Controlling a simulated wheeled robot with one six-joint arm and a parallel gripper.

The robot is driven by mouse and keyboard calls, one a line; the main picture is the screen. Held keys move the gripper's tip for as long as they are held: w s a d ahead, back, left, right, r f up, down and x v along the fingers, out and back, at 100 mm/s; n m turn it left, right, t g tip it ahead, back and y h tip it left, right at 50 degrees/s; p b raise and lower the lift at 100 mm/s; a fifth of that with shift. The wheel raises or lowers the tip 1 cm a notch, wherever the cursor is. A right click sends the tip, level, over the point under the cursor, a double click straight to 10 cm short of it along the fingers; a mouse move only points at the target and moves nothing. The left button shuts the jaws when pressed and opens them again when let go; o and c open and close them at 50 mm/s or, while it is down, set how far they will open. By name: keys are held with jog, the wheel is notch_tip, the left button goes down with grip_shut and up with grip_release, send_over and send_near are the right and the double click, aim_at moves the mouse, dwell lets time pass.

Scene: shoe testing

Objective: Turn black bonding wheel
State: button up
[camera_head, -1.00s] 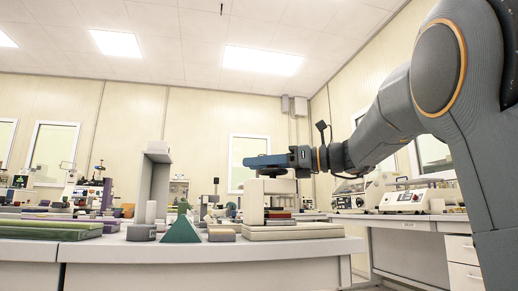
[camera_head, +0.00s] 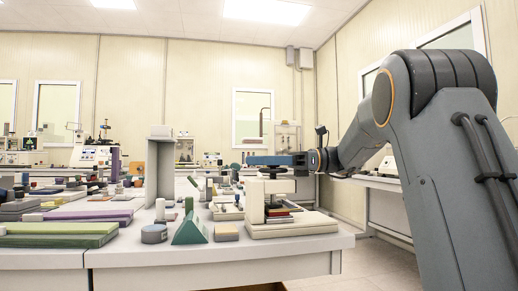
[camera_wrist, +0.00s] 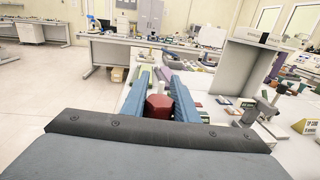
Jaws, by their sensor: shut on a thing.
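A small white press (camera_head: 262,190) stands at the right end of the near table, with a dark wheel (camera_head: 272,171) at its top. My gripper (camera_head: 258,160) reaches in level from the right, its blue fingers just over the wheel. In the wrist view my gripper (camera_wrist: 158,80) has a dark red, faceted piece (camera_wrist: 158,106) between its blue fingers and is shut on it. The fingers hide this piece in the head view. Whether it is one part with the dark wheel, I cannot tell.
A tall grey stand (camera_head: 160,165) rises left of the press. A green triangular block (camera_head: 190,230), a grey round block (camera_head: 154,234) and a tan block (camera_head: 227,233) lie near the table's front edge. Open floor (camera_head: 375,262) shows to the right.

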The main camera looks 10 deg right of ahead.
jog(key=shift+s+r+n+g+p, duration=0.15)
jog(key=shift+n+g+p, duration=0.35)
jog(key=shift+p, duration=0.6)
jog(key=shift+s+r+n+g+p, duration=0.15)
jog(key=shift+n+g+p, duration=0.15)
jog(key=shift+g+p, duration=0.55)
jog(key=shift+o, duration=0.3)
jog(key=p, duration=0.4)
jog(key=n+g+p, duration=0.1)
jog(key=p, duration=0.3)
jog(key=shift+r, duration=0.25)
jog(key=g+p, duration=0.1)
jog(key=p, duration=0.3)
jog(key=shift+s+f+n+p, duration=0.1)
jog(key=shift+n+p, duration=0.2)
jog(key=shift+p, duration=0.1)
jog(key=shift+c, duration=0.2)
jog(key=shift+s+f+g+p, duration=0.1)
jog(key=shift+f+g+p, duration=0.15)
jog(key=shift+p, duration=0.9)
jog(key=shift+s+f, duration=0.1)
jog(key=shift+f, duration=0.2)
jog(key=o, duration=1.1)
jog(key=shift+c, duration=0.2)
jog(key=shift+r, duration=0.1)
